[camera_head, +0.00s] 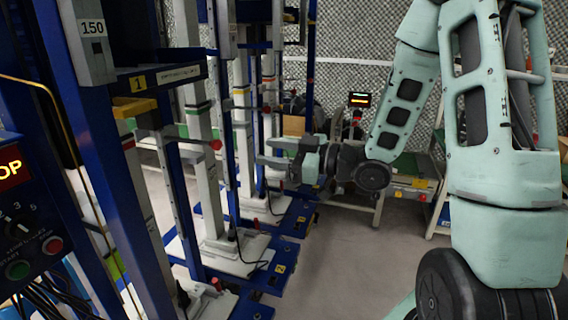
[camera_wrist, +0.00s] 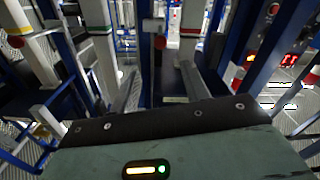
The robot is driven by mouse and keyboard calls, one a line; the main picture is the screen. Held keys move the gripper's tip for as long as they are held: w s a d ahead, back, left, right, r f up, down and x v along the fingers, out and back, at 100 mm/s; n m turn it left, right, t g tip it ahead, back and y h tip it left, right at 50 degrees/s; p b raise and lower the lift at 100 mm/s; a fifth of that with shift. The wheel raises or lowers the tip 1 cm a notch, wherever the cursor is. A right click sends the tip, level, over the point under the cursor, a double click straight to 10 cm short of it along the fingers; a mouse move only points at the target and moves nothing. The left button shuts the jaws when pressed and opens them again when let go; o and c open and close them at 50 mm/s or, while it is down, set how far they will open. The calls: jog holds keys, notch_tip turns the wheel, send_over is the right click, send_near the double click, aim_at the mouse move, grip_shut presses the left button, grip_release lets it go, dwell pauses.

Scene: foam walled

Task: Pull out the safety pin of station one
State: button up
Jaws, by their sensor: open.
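A rod with a red knob (camera_head: 215,144) sticks out to the right from this frame, and looks like the safety pin. A red knob (camera_wrist: 159,42) also shows in the wrist view, beyond and between my fingertips; it seems to be the same one. My gripper (camera_head: 264,151) is open and empty, to the right of the knob and apart from it. In the wrist view its two fingers (camera_wrist: 158,70) stand wide apart.
More blue-framed stations with pale posts (camera_head: 242,120) stand in a row behind. A control box with a red display (camera_head: 12,172) and buttons is at the near left.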

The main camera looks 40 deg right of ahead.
jog(key=shift+b+v, duration=1.2)
jog(key=shift+b, duration=1.5)
jog(key=shift+f, duration=0.1)
